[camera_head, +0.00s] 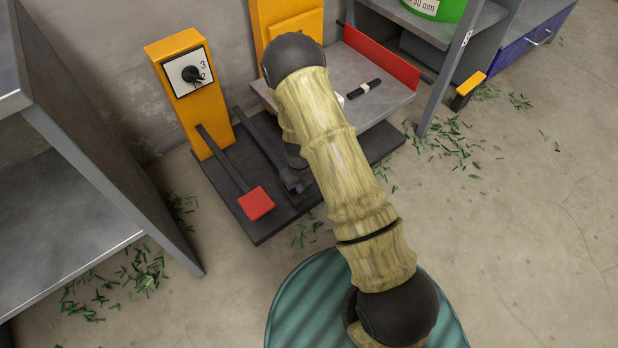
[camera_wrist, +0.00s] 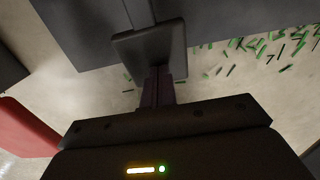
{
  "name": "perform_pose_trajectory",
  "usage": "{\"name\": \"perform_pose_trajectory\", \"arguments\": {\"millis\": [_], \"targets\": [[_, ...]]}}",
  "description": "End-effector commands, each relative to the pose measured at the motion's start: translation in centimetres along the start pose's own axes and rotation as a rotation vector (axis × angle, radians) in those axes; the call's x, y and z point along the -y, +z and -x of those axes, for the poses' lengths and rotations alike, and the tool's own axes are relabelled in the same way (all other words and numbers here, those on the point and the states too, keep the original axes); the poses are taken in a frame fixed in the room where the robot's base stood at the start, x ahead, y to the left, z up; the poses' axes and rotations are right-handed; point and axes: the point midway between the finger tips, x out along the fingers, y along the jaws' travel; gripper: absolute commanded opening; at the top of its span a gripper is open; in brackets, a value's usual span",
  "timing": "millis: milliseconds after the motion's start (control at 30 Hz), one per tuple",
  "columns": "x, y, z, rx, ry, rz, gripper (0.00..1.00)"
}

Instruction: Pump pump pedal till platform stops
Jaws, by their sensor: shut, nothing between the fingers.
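The lift stands on a dark base plate (camera_head: 268,226). A dark pedal (camera_head: 293,182) on a long bar lies left of my forearm, partly hidden by it. In the wrist view the dark pedal's square pad (camera_wrist: 150,42) lies right at my fingertips. My gripper (camera_wrist: 158,88) is shut and empty, with its fingers at the pad; whether they touch is unclear. A red pedal (camera_head: 257,203) on its own bar is further left; a red shape (camera_wrist: 25,128) shows at the wrist view's left. The grey platform (camera_head: 398,97) sits above the base, partly behind my arm.
An orange post (camera_head: 215,125) with a dial (camera_head: 192,75) stands behind the pedals. A black tool (camera_head: 370,85) lies on the platform near a red side wall (camera_head: 385,60). A grey shelf (camera_head: 65,200) is at left. Green scraps (camera_head: 460,140) litter the open floor at right.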

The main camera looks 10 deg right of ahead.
Motion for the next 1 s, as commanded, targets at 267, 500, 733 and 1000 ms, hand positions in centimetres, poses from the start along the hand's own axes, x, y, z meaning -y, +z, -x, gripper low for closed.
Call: {"name": "perform_pose_trajectory", "arguments": {"millis": [267,500,733,1000], "targets": [[-0.8,0.5,-2.0,0.005,-0.001,0.012,0.0],[-0.8,0.5,-2.0,0.005,-0.001,0.01,0.0],[-0.8,0.3,-0.5,0.009,-0.001,0.01,0.0],[-0.3,-0.3,3.2,0.014,-0.002,0.004,0.0]]}}
